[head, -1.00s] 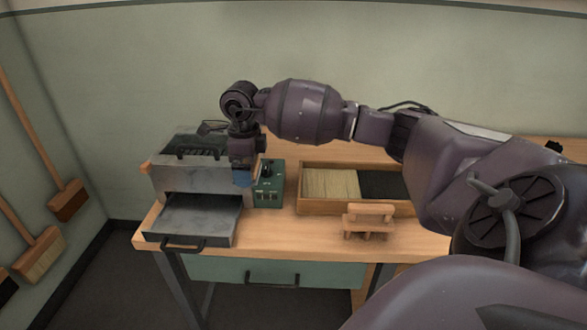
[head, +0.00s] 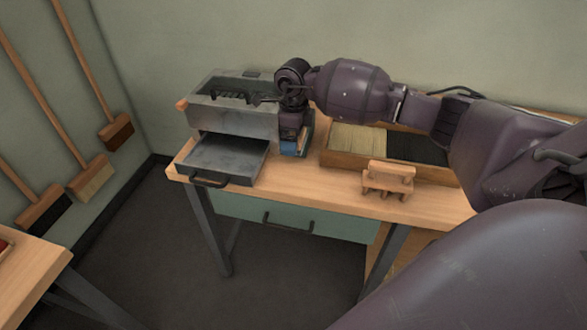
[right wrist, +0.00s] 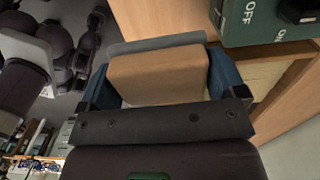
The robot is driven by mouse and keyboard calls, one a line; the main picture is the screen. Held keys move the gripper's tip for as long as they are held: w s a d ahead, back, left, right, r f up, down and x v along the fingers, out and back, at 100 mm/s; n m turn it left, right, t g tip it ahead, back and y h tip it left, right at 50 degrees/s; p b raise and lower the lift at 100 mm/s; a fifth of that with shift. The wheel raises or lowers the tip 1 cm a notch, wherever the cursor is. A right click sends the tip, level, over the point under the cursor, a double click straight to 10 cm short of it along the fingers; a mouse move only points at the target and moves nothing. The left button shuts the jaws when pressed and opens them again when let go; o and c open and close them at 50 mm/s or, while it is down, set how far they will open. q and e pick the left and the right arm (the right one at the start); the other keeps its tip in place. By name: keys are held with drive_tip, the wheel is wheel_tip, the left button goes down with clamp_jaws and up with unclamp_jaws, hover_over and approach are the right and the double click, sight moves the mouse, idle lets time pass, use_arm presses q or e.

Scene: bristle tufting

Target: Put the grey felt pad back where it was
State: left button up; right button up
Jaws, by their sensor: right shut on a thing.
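My right gripper (head: 294,150) hangs over the workbench, in front of the green control box and just right of the grey metal machine (head: 232,115). In the right wrist view its blue fingers (right wrist: 157,88) are shut on the sides of a tan wooden block with a grey layer along its far edge, which looks like the grey felt pad (right wrist: 157,43). In the head view the held pad is mostly hidden by the gripper. My left gripper is not in view.
The machine's grey tray (head: 226,158) is pulled out at the front. The green control box (right wrist: 265,20) is close to the held block. A divided wooden box (head: 372,162) of bristles and a small wooden stand (head: 388,180) are to the right.

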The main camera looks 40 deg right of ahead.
sight(294, 175)
wheel_tip(294, 175, down, 11)
drive_tip(key=shift+f+b, duration=0.1)
drive_tip(key=shift+b, duration=0.55)
drive_tip(key=shift+f, duration=0.15)
drive_tip(key=o, duration=0.6)
